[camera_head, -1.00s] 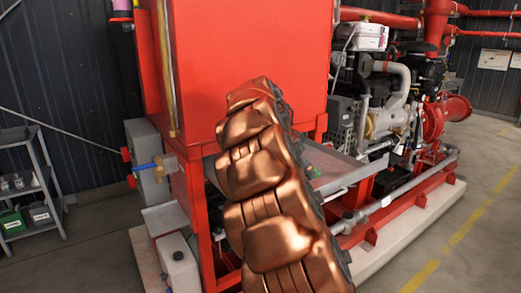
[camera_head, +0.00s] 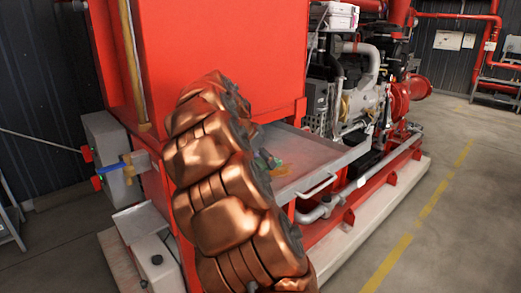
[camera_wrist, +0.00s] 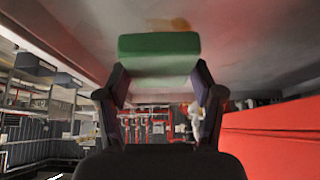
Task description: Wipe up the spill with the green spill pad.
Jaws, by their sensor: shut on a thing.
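The green spill pad (camera_wrist: 158,48) is held between the fingers of my gripper (camera_wrist: 158,76) in the wrist view. The fingers are shut on it from both sides. The pad is close to the grey tray (camera_wrist: 235,45); I cannot tell whether it touches. The spill (camera_wrist: 168,23) is an orange-brown patch on the tray, just beyond the pad and partly hidden by it. In the head view the tray (camera_head: 325,160) juts from the red pump unit. The spill (camera_head: 285,171) shows beside my arm, with a little green of the pad (camera_head: 266,161) near it.
The tall red tank (camera_head: 210,50) stands directly behind and left of my arm. A silver handle (camera_head: 317,186) is on the tray's front edge. The engine (camera_head: 355,100) is right of the tray. Open floor (camera_head: 455,220) lies at the right.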

